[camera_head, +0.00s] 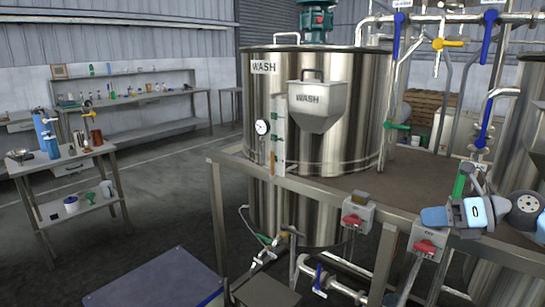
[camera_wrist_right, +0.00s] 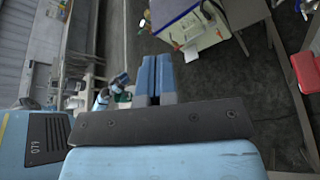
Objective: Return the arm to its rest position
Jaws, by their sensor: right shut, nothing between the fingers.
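My right gripper (camera_head: 432,216) is at the right of the head view, in front of the platform's edge and near the red-handled boxes. Its blue fingers also show in the right wrist view (camera_wrist_right: 154,78), pressed together with nothing between them. My right arm (camera_head: 520,210) comes in from the right edge. Whether the gripper touches the platform edge cannot be told. My left gripper does not show clearly in either view.
A steel WASH tank (camera_head: 350,140) stands on the brown platform (camera_head: 420,185). Two grey boxes with red handles (camera_head: 357,218) (camera_head: 430,248) hang at its front rail. Pipes with blue-handled valves (camera_head: 486,122) rise behind. A side table (camera_head: 75,160) stands left on open floor.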

